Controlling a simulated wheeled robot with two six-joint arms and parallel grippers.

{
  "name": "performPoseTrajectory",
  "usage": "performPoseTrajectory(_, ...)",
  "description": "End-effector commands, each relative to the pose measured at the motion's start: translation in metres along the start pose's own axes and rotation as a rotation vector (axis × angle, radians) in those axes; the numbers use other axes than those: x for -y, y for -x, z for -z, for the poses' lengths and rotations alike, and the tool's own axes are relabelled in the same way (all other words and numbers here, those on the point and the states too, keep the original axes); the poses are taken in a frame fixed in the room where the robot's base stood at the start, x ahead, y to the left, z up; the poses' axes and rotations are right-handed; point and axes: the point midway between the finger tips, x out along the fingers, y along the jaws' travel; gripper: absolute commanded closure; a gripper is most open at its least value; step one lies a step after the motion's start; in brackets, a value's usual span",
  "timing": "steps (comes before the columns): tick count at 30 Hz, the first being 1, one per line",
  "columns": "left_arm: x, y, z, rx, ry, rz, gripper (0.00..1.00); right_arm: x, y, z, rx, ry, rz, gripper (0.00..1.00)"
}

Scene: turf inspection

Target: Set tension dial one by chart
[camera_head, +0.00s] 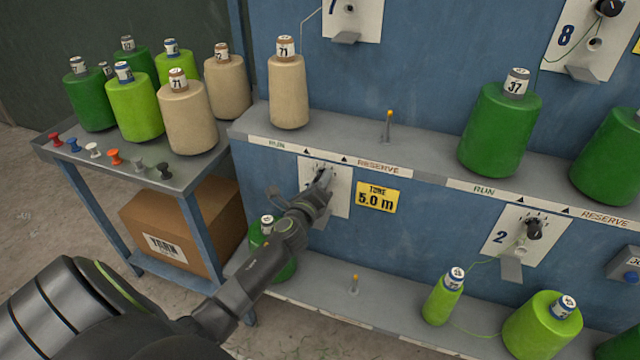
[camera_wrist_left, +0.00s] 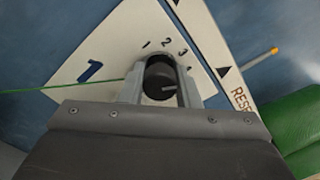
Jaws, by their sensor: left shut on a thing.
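Tension dial one is a black knob (camera_wrist_left: 159,80) on a white plate (camera_wrist_left: 90,72) marked with a large 1 and a scale of small numbers. My left gripper (camera_wrist_left: 160,88) is shut on the knob, one finger on each side. A light line on the knob points right in the wrist view; the number it meets is not clear. In the head view my left gripper (camera_head: 322,185) reaches the white plate (camera_head: 340,192) from lower left and hides most of the dial. I see no tension chart. My right gripper is out of view.
Dial two (camera_head: 533,229) is farther right. Yarn cones, including a beige one (camera_head: 289,92), stand on the shelf (camera_head: 340,147). A cart (camera_head: 190,172) with cones and colored pegs is left. A green thread (camera_wrist_left: 62,88) runs toward dial one.

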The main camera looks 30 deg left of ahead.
Motion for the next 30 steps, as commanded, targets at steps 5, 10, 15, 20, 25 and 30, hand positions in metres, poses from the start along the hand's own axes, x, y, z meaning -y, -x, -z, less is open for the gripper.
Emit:
performPoseTrajectory(5, -0.003, 0.0, 0.002, -0.001, 0.157, -0.002, 0.94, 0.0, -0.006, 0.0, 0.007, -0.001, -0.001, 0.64)
performPoseTrajectory(10, -0.002, 0.0, 0.002, -0.001, 0.287, -0.001, 0.94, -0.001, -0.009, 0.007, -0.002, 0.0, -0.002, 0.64)
performPoseTrajectory(15, -0.003, 0.0, 0.002, -0.001, 0.385, -0.002, 0.94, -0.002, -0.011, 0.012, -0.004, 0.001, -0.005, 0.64)
performPoseTrajectory(20, -0.002, 0.001, 0.001, -0.001, 0.445, -0.003, 0.94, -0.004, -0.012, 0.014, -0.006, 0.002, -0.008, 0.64)
performPoseTrajectory(25, -0.002, 0.001, 0.001, 0.0, 0.477, -0.004, 0.94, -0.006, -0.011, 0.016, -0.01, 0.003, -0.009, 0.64)
performPoseTrajectory(30, -0.002, 0.001, 0.001, 0.0, 0.486, -0.004, 0.94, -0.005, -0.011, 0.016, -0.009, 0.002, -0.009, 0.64)
